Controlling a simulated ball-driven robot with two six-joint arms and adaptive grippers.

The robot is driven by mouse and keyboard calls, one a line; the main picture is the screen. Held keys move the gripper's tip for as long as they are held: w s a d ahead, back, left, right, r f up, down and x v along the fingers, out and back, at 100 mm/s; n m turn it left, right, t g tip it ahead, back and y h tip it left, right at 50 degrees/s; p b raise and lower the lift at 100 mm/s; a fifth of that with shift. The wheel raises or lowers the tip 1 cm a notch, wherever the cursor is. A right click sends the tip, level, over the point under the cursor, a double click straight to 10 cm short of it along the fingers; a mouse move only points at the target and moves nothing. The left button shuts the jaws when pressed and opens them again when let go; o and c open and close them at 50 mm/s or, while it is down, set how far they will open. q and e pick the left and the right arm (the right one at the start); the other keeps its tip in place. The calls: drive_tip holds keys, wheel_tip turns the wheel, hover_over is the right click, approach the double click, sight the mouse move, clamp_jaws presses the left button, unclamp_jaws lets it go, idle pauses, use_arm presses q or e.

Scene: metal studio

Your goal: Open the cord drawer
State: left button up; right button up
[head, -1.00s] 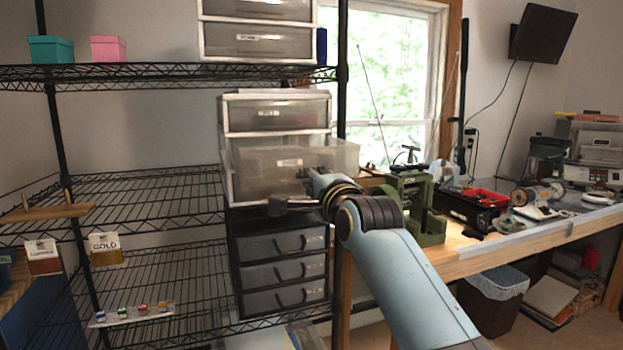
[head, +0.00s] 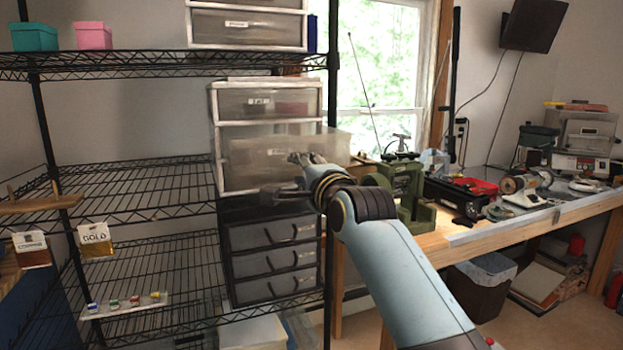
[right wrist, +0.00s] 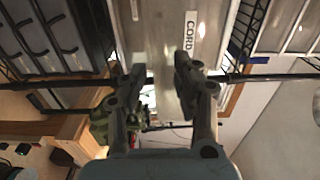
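The cord drawer (head: 255,165) is the translucent lower drawer of the white-framed unit on the middle shelf. It stands pulled out past the drawer above it. In the right wrist view its front (right wrist: 160,35) carries a white CORD label (right wrist: 190,30). My right gripper (head: 283,177) is in front of the drawer's lower right part. In the right wrist view the right gripper (right wrist: 160,72) has its two fingers apart with nothing held between them, close to the drawer front. Whether a finger touches the drawer I cannot tell. My left gripper is not in view.
A closed drawer (head: 262,103) sits above. A dark three-drawer unit (head: 273,262) stands below. The wire shelf (head: 140,205) to the left is mostly bare. A workbench (head: 470,236) with a green machine (head: 402,182) and other tools is at the right.

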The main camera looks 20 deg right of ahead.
drive_tip(key=s, duration=1.1)
drive_tip(key=shift+d, duration=0.2)
drive_tip(key=shift+s, duration=0.1)
